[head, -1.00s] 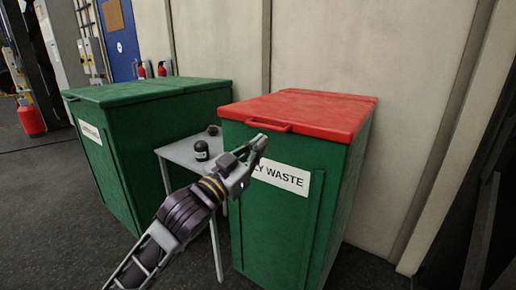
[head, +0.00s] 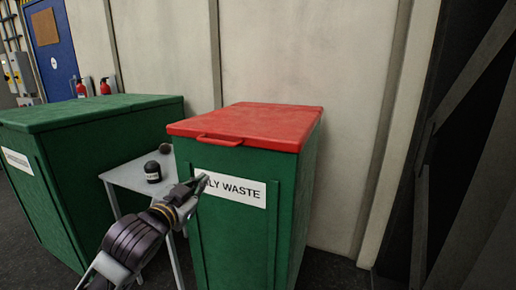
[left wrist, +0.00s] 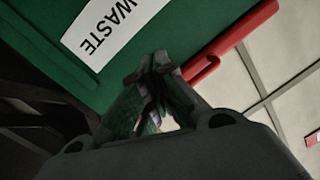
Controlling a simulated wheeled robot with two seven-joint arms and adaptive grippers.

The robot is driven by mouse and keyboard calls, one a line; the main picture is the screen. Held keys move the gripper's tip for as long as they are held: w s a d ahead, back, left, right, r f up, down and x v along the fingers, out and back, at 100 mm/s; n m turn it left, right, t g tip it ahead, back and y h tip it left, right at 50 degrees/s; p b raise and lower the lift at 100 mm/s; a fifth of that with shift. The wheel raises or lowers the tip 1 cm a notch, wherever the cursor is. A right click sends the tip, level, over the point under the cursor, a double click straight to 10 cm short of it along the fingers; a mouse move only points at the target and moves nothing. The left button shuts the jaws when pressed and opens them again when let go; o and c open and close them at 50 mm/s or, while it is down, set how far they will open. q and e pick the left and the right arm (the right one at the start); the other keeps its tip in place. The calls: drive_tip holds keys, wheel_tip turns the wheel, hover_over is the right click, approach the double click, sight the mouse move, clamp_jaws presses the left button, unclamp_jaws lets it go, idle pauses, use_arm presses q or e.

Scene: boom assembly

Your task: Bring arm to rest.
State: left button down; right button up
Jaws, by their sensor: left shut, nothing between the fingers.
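My left gripper (head: 203,183) is shut and empty, held up in front of the green waste bin with the red lid. In the head view it covers the start of the bin's white label, which reads "…LY WASTE". In the left wrist view its fingertips (left wrist: 160,62) meet, with the green bin front and its label (left wrist: 112,30) beyond them. I cannot tell how close the fingertips are to the bin. My left arm reaches in from the bottom of the head view. My right gripper is not in view.
The bin's red lid (head: 255,125) is closed. A small grey table (head: 128,178) with a black bottle (head: 152,171) and a dark round item (head: 165,148) stands between it and another green bin (head: 100,150). Fire extinguishers (head: 81,89) stand behind. A pale wall (head: 300,50) closes the back.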

use_arm(q)
drive_tip(key=s+f+n+g+y, duration=0.1)
drive_tip(key=s+f+n+g, duration=0.15)
drive_tip(key=f, duration=1.05)
drive_tip(key=s+f+n+g+y, duration=0.1)
drive_tip(key=s+f+g, duration=0.3)
drive_tip(key=f, duration=1)
drive_tip(key=s+d+f+n+g, duration=0.1)
drive_tip(key=s+f+g, duration=0.4)
drive_tip(key=s+f, duration=1.4)
drive_tip(key=shift+s+n+g+p, duration=0.35)
drive_tip(key=shift+s+n+p, duration=0.05)
drive_tip(key=shift+n+p, duration=0.05)
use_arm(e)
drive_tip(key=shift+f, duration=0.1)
use_arm(q)
drive_tip(key=shift+f+p, duration=0.4)
drive_tip(key=shift+p, duration=0.3)
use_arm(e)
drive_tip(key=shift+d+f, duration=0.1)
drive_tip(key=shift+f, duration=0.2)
